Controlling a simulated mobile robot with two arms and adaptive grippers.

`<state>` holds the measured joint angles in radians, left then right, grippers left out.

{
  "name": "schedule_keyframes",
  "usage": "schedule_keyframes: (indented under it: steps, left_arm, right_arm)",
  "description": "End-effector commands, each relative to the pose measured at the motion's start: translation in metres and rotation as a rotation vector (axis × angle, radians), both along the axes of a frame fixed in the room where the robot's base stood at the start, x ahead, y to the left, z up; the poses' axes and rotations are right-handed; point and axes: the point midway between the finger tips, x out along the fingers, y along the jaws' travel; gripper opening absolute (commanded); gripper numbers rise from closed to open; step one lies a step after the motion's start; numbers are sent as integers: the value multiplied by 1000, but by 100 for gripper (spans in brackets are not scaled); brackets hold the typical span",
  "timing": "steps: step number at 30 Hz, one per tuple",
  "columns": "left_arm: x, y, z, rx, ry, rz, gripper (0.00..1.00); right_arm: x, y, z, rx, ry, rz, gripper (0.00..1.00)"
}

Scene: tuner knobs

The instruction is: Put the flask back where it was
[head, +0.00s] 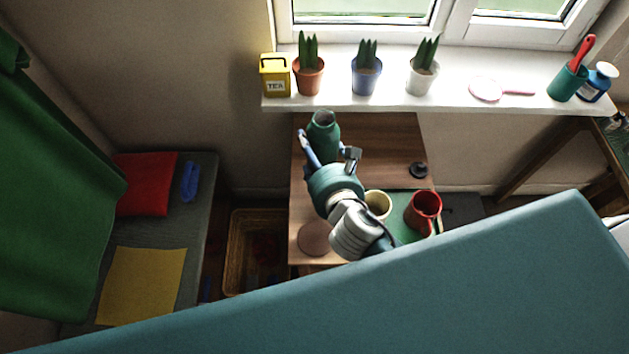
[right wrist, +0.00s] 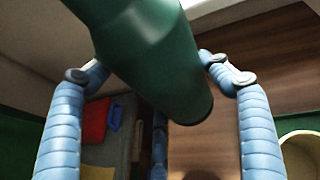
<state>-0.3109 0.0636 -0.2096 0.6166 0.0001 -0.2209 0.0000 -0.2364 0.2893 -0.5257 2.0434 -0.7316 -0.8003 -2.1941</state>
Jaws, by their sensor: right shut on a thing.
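The dark green flask (head: 323,133) is over the far left part of the brown wooden table (head: 385,140). My right gripper (head: 328,152) is shut on it, with the blue fingers on either side of its body. In the right wrist view the flask (right wrist: 160,60) passes between the two fingers, its base toward the tabletop. I cannot tell whether the base touches the table. A round brown disc (head: 314,238) lies at the table's near left, and a small black round thing (head: 418,170) lies at the right. My left gripper is not in view.
A cream cup (head: 378,204) and a red mug (head: 424,211) stand on a green mat at the table's near right. Potted plants (head: 366,78) and a yellow tea tin (head: 275,78) stand on the windowsill (head: 450,96). A wicker basket (head: 238,250) is left of the table.

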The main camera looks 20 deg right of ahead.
Motion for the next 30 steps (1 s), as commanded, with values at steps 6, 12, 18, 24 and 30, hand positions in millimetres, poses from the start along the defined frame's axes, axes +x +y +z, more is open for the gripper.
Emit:
schedule_keyframes:
  steps: [6, 12, 18, 24, 30]
  left_arm:
    - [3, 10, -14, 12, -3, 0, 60]
    - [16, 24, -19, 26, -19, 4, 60]
    - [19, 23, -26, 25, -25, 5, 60]
    - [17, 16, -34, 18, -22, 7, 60]
    - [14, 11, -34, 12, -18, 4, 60]
  right_arm:
    - [0, 1, -56, 2, 0, -1, 29]
    - [1, 1, -79, 1, -4, 1, 29]
    - [0, 2, -102, 2, -1, 1, 29]
    - [1, 1, -124, 2, -3, 1, 29]
    - [1, 1, -124, 1, -4, 3, 29]
